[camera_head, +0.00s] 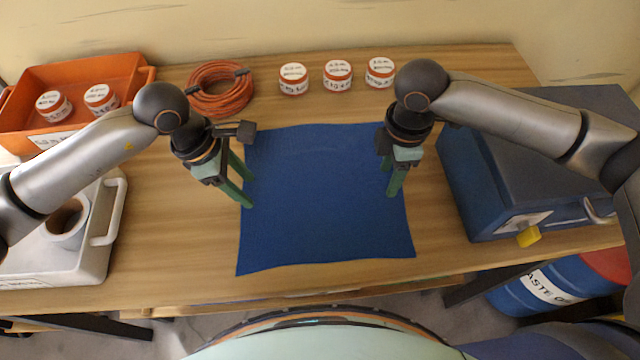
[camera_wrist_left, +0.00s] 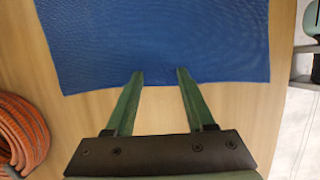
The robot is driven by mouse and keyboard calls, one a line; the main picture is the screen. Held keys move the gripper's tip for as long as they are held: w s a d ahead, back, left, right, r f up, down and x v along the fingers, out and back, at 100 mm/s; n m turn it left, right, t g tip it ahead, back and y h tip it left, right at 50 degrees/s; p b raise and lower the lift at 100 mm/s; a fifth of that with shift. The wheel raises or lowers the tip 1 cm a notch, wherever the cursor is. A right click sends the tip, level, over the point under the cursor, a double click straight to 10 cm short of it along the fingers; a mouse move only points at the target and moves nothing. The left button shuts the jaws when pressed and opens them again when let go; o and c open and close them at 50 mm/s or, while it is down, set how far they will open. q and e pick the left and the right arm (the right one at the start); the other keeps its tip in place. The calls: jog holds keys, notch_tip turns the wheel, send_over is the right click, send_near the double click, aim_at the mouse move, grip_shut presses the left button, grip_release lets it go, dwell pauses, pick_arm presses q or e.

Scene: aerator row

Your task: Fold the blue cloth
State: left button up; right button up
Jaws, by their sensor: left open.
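The blue cloth (camera_head: 325,200) lies spread out and unfolded on the wooden table, with slightly wavy edges. My left gripper (camera_head: 250,192) is open and empty at the cloth's left edge. In the left wrist view its two green fingertips (camera_wrist_left: 160,74) are apart and overlap the near edge of the cloth (camera_wrist_left: 155,35); I cannot tell whether they touch it. My right gripper (camera_head: 392,194) points down over the right part of the cloth, near its right edge. Its fingers overlap in this view, so their gap is unclear. The cloth's upper right corner is partly hidden by my right arm.
A coiled orange hose (camera_head: 220,90) and three labelled jars (camera_head: 337,76) stand along the back. An orange bin (camera_head: 120,72) with two jars is back left, a white container (camera_head: 100,262) front left. A blue toolbox-like case (camera_head: 480,190) stands right of the cloth.

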pick_arm(q)
jog(key=shift+f, duration=0.15)
grip_shut()
pick_arm(e)
grip_shut()
jog(key=shift+f, duration=0.1)
dwell(0.6)
